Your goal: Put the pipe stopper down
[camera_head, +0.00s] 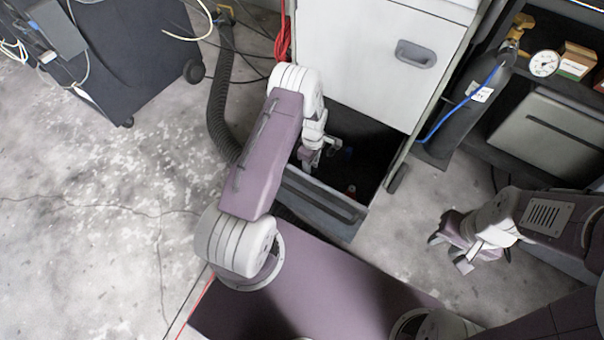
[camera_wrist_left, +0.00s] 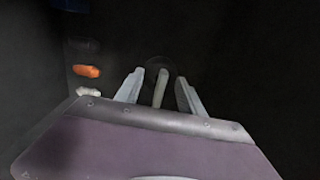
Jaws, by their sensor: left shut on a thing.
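My left gripper (camera_head: 311,160) reaches down into the open dark drawer of the white cabinet. In the left wrist view, my left gripper (camera_wrist_left: 159,90) is shut on the pipe stopper (camera_wrist_left: 161,88), a pale narrow piece between the two fingers with a faint dark round part around its far end. In the head view I cannot make out the stopper against the dark drawer. Whether it touches the drawer floor is too dark to tell. My right gripper (camera_head: 450,254) is empty above the floor at the right, with its fingers apart.
The drawer (camera_head: 322,199) has a raised front wall close to my left arm. Inside lie an orange item (camera_wrist_left: 87,71) and a small white item (camera_wrist_left: 88,92). The white cabinet (camera_head: 365,55) stands behind. A black hose (camera_head: 219,115) runs left of the drawer; a gas cylinder (camera_head: 463,115) stands right.

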